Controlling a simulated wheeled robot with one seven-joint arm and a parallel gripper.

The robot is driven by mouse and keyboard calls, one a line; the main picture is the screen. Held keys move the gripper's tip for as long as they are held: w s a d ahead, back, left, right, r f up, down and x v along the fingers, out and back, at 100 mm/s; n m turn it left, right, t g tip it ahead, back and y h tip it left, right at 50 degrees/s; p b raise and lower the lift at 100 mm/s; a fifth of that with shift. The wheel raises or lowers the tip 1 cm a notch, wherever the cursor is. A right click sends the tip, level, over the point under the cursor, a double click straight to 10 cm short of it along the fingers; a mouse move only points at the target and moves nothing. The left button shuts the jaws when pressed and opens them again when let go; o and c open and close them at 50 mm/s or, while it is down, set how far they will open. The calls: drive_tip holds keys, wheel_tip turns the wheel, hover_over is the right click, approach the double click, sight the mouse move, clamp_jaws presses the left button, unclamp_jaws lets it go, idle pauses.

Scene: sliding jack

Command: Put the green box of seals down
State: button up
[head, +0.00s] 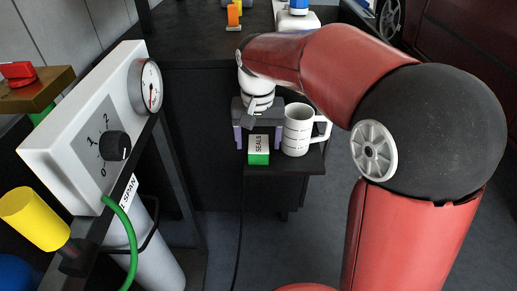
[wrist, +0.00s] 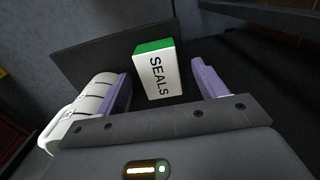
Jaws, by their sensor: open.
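The green box of seals (head: 259,156) has a white face lettered SEALS and a green side. It appears to stand on a small dark shelf (head: 308,166). My gripper (head: 258,143) is above it, pointing down, with its purple fingers apart on either side of the box. In the wrist view the box (wrist: 156,78) lies between the open fingers of my gripper (wrist: 160,82), with a gap visible on both sides. The underside of the box is hidden.
A white mug (head: 298,130) stands right of the box, close to one finger; it also shows in the wrist view (wrist: 88,104). A white panel with a gauge and knob (head: 90,120) stands at left. A green hose (head: 127,230) hangs below it.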

drive_tip(key=shift+f, duration=1.45)
drive_tip(key=c, duration=1.1)
drive_tip(key=shift+c, duration=0.2)
